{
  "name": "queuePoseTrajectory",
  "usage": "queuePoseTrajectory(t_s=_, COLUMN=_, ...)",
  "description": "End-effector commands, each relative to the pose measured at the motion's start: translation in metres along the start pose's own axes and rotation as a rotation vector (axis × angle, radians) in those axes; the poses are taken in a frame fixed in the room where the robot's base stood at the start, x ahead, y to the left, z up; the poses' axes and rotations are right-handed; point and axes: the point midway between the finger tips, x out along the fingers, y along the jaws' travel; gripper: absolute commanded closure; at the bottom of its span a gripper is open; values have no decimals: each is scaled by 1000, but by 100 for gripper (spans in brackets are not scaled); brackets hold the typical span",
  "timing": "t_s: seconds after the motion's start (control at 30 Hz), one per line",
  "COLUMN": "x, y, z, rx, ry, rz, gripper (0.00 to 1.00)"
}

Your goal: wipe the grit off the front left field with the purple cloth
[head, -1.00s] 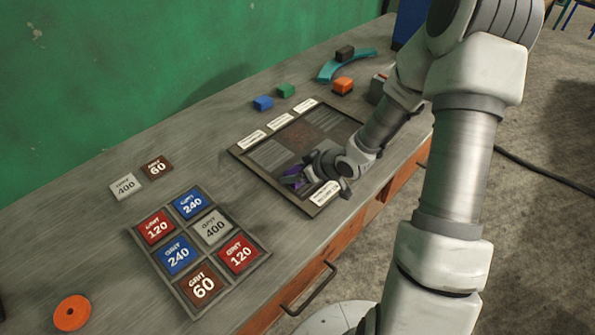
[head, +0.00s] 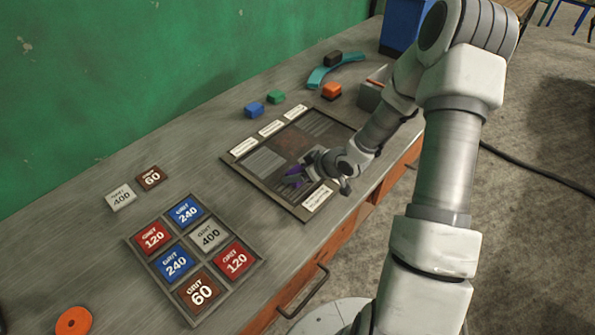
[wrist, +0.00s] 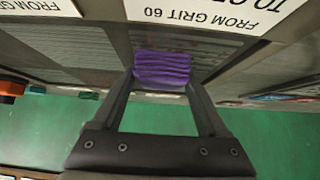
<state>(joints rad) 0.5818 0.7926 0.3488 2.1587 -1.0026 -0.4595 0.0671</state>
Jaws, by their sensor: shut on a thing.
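The purple cloth (wrist: 162,70) is folded between the fingertips of my gripper (wrist: 160,84) in the wrist view. In the head view my gripper (head: 302,174) is low over the front left part of a dark framed panel (head: 262,190), with the cloth (head: 291,184) at its tips. The cloth looks close to the surface; I cannot tell if it touches. The front left field is largely hidden by the cloth and gripper, and I cannot make out grit on it. Grey striped fields (head: 263,160) and a reddish-brown patch (head: 288,144) show behind it.
A tray (head: 212,282) of grit tiles lies left of the panel, with two loose tiles (head: 121,197) behind it. Blue (head: 254,110) and green (head: 275,97) blocks, an orange block (head: 332,91) and a teal arc (head: 327,73) lie beyond. A grey box (head: 369,97) stands back right.

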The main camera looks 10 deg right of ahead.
Motion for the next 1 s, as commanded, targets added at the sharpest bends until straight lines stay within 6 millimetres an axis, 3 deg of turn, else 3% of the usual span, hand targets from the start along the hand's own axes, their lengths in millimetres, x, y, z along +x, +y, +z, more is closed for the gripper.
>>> queuePoseTrajectory(t_s=0.5, x=2, y=-35, z=2, rx=-1, ry=-2, rz=-3, gripper=78)
queuePoseTrajectory(t_s=1.0, x=0, y=-36, z=1, rx=1, ry=-4, rz=-3, gripper=78)
